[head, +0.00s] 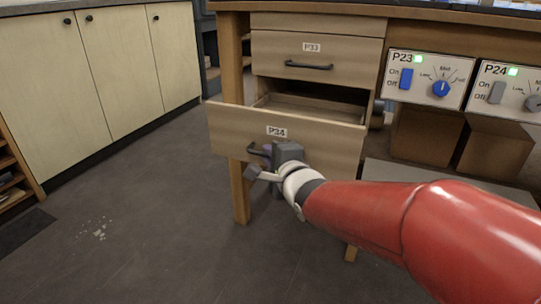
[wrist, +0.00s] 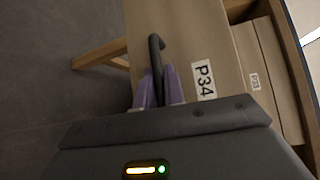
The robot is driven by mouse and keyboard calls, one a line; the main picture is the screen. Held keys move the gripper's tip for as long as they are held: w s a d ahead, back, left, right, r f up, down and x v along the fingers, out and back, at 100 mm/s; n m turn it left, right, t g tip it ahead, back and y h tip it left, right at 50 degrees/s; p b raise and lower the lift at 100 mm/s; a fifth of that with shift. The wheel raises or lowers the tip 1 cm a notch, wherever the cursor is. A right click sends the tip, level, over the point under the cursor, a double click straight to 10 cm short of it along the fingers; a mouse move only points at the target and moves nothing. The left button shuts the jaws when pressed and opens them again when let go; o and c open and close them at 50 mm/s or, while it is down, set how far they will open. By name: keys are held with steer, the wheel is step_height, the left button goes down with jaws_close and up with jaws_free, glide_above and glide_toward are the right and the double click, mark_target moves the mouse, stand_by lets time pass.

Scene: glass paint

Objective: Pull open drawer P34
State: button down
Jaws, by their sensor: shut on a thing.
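Drawer P34 (head: 310,138) is pulled out from the wooden bench, and its empty-looking inside shows behind the front panel. Its label reads P34, and the drawer front also shows in the wrist view (wrist: 190,40). My gripper (head: 266,151) is at the dark bar handle (head: 254,152) of P34. In the wrist view the purple fingers of my gripper (wrist: 160,88) are shut on the handle (wrist: 156,55), one on each side. My gripper hides the right part of the handle in the head view.
Drawer P33 (head: 315,55) above is shut. Control boxes P23 (head: 426,79) and P24 (head: 508,90) are mounted at the right. A bench leg (head: 240,190) stands below the drawer's left. Pale cabinets (head: 110,60) line the left, with open floor (head: 150,190) between.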

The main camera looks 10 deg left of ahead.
steer(key=c, duration=1.8)
jaws_free()
steer(key=shift+o, duration=0.2)
steer(key=p+v, duration=0.1)
steer(key=v, duration=0.6)
steer(key=shift+s+d, duration=0.15)
steer(key=shift+s, duration=0.2)
